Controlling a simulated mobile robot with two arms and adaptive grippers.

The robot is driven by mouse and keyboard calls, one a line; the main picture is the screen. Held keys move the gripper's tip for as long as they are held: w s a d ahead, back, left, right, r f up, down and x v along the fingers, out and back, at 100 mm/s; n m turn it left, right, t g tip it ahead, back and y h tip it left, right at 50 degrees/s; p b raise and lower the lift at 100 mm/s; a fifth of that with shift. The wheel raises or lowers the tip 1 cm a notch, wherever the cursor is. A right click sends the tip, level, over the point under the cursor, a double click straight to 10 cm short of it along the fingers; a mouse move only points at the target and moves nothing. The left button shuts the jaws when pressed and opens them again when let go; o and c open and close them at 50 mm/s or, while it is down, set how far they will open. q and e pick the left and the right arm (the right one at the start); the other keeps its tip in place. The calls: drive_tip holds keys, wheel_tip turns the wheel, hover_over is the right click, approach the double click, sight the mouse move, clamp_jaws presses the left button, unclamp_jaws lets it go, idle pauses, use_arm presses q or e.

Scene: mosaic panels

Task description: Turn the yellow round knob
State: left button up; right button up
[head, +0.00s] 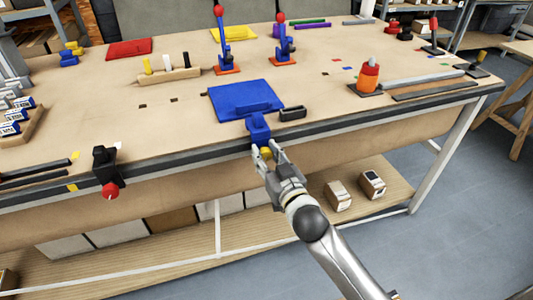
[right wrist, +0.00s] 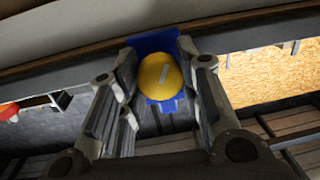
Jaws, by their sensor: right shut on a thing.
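The yellow round knob (right wrist: 160,76) sits on the front of a blue bracket at the table's front edge. It has a short pale mark on its face. The blue bracket (head: 258,128) stands at the edge in the head view, and only a little of the knob (head: 266,153) shows there. My right gripper (head: 268,152) reaches up from below right. In the right wrist view its two fingers (right wrist: 158,90) stand on both sides of the knob and are shut on it. My left gripper is not in view.
A blue panel (head: 235,98) lies behind the bracket, with a black handle-like piece (head: 292,113) beside it. A black clamp with a red knob (head: 109,189) is on the edge at the left. Blue levers with red tops (head: 223,45) stand farther back. Boxes (head: 371,184) sit on the lower shelf.

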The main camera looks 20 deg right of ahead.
drive_tip(key=n+p, duration=0.3)
drive_tip(key=n, duration=0.1)
drive_tip(key=shift+r+n, duration=0.15)
drive_tip(key=shift+n, duration=0.25)
drive_tip(key=n+p, duration=0.1)
drive_tip(key=n, duration=0.1)
drive_tip(key=shift+n+g+p, duration=0.3)
drive_tip(key=shift+p, duration=0.05)
drive_tip(key=n+p, duration=0.1)
drive_tip(key=n, duration=0.2)
drive_tip(key=shift+a+h, duration=0.1)
drive_tip(key=shift+h, duration=0.2)
drive_tip(key=n+p, duration=0.2)
drive_tip(key=n, duration=0.4)
drive_tip(key=shift+h, duration=0.3)
drive_tip(key=n, duration=0.3)
drive_tip(key=n+p, duration=0.1)
drive_tip(key=n, duration=0.1)
drive_tip(key=shift+f+h, duration=0.25)
drive_tip(key=shift+h, duration=0.05)
drive_tip(key=shift+n, duration=0.4)
drive_tip(key=o, duration=1.1)
drive_tip(key=shift+c, duration=0.2)
